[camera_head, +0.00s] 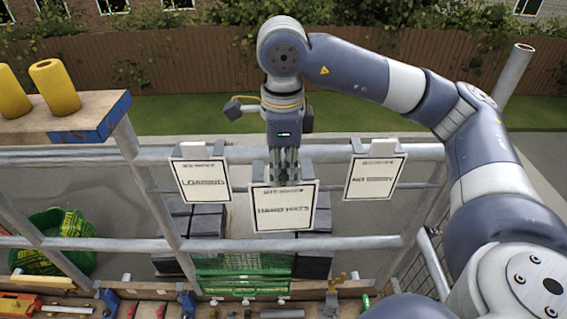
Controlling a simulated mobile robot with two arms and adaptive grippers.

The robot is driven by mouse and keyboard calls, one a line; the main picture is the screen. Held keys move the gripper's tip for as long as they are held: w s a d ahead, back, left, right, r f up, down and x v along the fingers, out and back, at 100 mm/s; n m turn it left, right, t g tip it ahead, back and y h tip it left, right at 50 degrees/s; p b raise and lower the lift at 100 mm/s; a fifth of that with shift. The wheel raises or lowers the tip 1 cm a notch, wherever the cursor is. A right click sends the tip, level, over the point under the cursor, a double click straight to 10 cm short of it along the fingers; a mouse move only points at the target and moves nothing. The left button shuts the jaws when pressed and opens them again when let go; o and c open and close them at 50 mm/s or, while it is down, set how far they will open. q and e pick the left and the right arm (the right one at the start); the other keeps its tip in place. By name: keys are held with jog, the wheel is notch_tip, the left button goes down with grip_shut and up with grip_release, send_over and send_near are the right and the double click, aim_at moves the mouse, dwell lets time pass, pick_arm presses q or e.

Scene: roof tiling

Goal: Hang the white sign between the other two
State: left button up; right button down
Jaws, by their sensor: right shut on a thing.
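A white sign with a black border, its text reading roughly "HARD HATS" (284,207), is at the middle of the scaffold, in front of my right gripper (284,178). My right gripper points down and is shut on this sign's upper part; the fingertips are partly hidden behind it. The left sign, reading "LOADING" (201,180), hangs from the upper rail (330,152) by a white hook. The right sign (374,178) hangs from the same rail by its hook. The held sign sits slightly lower than both; whether it touches the rail is unclear. My left gripper is out of view.
A lower rail (345,243) runs below the signs. Dark stacked tiles (205,224) and a green crate (243,275) stand behind it. Tools lie on a wooden shelf (145,311) in front. Yellow cylinders (55,87) stand on a plank at left. A green sack (52,240) lies lower left.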

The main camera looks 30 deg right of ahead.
jog(key=shift+w+d+r+m, duration=0.1)
jog(key=shift+d+r+m, duration=0.05)
jog(key=shift+r+m, duration=0.2)
jog(key=w+d+f, duration=0.4)
jog(key=w+d, duration=0.2)
jog(key=w, duration=0.4)
jog(key=shift+b, duration=0.3)
dwell(1.0)
jog(key=shift+f, duration=0.1)
jog(key=c, duration=1.6)
grip_release()
